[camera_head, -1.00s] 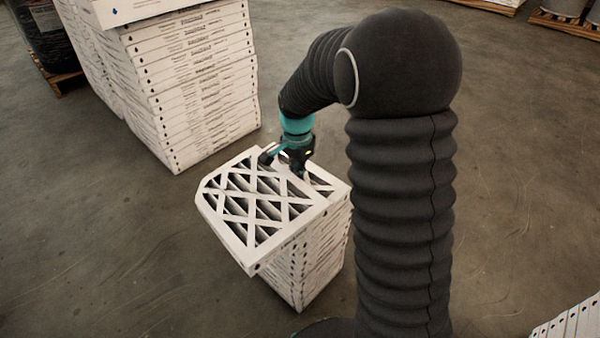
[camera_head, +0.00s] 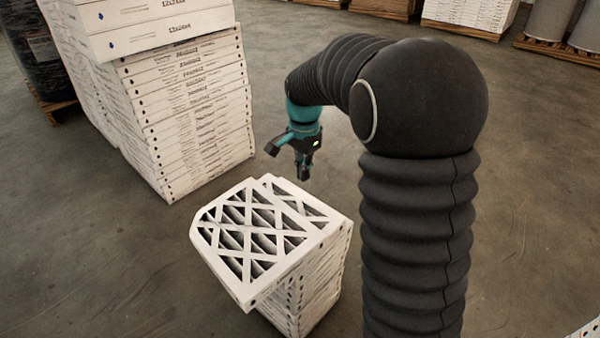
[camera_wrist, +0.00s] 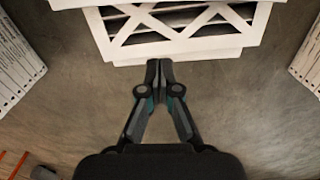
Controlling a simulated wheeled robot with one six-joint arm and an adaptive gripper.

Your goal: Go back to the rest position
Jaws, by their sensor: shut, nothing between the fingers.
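My gripper (camera_head: 303,175) hangs from my raised arm, a little above and behind the near stack of boxed filters (camera_head: 318,262). It is apart from the stack and holds nothing. The top filter (camera_head: 212,238) has a white lattice frame and lies askew, overhanging the stack to the left. In the wrist view my gripper (camera_wrist: 166,72) has its fingertips together with nothing between them. The filter's white lattice edge (camera_wrist: 190,45) shows just beyond the fingertips there.
A taller stack of boxed filters (camera_head: 190,110) stands at the back left, with a dark wrapped pallet load (camera_head: 38,50) beside it. More pallets (camera_head: 465,12) line the back. The concrete floor (camera_head: 520,180) on the right is open.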

